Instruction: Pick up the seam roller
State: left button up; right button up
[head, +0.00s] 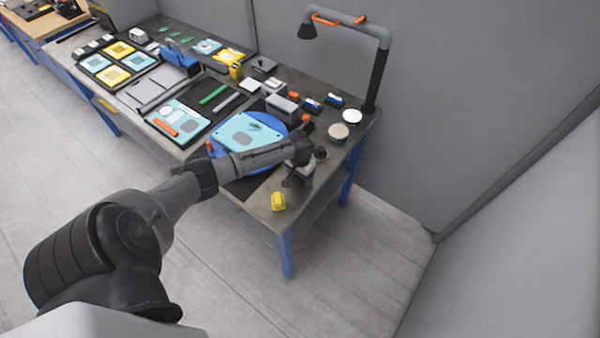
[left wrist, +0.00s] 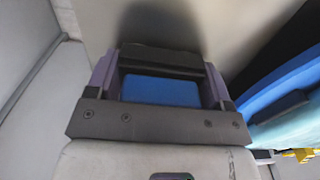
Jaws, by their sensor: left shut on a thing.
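My left gripper (head: 296,180) points down over the front right corner area of the workbench. In the left wrist view its two fingers (left wrist: 160,80) stand on either side of a thing with a dark bar and a blue face. I take this to be the seam roller (left wrist: 160,91), held between the fingers. In the head view the gripper and wrist hide it, so I cannot tell whether it still touches the bench. My right gripper is not in view.
Two round tins (head: 338,131) and a lamp (head: 375,80) stand behind right.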

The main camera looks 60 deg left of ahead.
pick_arm(q)
jog(key=shift+r, duration=0.5)
jog(key=r, duration=0.3)
jog(key=shift+s+d+r+p, duration=0.2)
jog(key=shift+d+r+p, duration=0.1)
jog(key=s+d+r+p, duration=0.1)
jog(key=s+d+r, duration=0.4)
jog(key=d, duration=0.4)
jog(key=shift+s+d+r, duration=0.15)
jog(key=shift+d+r, duration=0.2)
jog(key=shift+r, duration=0.4)
